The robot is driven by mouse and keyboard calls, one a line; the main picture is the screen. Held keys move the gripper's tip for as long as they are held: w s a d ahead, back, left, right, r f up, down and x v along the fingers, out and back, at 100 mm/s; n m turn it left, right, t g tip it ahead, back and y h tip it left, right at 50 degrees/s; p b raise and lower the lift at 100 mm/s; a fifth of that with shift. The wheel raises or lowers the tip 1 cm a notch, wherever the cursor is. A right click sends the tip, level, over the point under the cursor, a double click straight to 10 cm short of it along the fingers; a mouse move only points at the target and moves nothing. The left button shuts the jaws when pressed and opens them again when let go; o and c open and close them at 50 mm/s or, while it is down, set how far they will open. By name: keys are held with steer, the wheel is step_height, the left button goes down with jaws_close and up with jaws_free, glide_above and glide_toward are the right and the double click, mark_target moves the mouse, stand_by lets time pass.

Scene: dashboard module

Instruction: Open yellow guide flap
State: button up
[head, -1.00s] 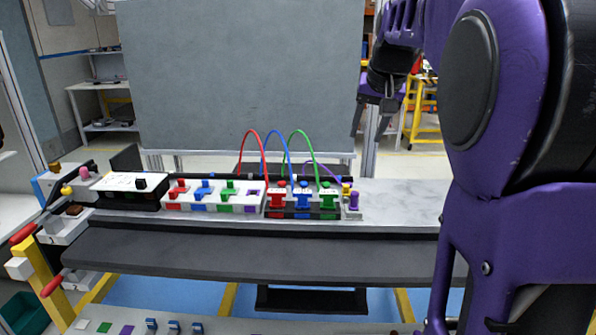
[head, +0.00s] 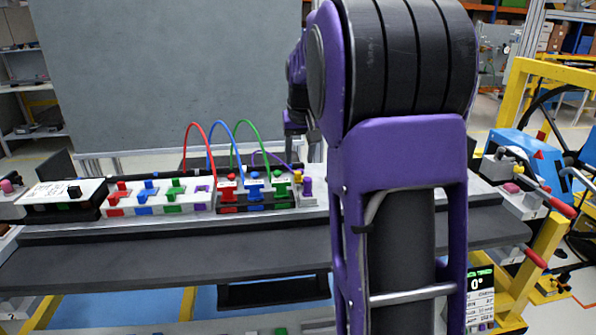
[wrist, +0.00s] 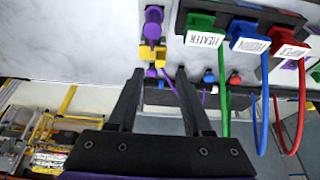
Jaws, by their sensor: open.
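The small yellow guide flap (wrist: 152,53) shows in the wrist view just beyond my fingertips, below a purple knob (wrist: 153,16). In the head view the yellow piece (head: 298,174) is at the right end of the connector row, beside the purple knob (head: 306,186). My gripper (wrist: 160,72) is open, its two black fingers apart, with the flap ahead of the gap and near the left fingertip. Contact cannot be told. In the head view my gripper (head: 293,127) is partly hidden by my arm, above the flap.
Red, blue and green labelled plugs with looping cables (wrist: 225,105) stand right of the flap in the wrist view. A purple cable (head: 270,157) arches close to the flap. A large grey panel (head: 170,70) stands behind. The grey front ledge (head: 170,255) is clear.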

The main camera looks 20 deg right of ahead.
mark_target(298, 172)
steer(key=x, duration=0.5)
steer(key=shift+w+f, duration=0.1)
steer(key=shift+f, duration=0.05)
jaws_close()
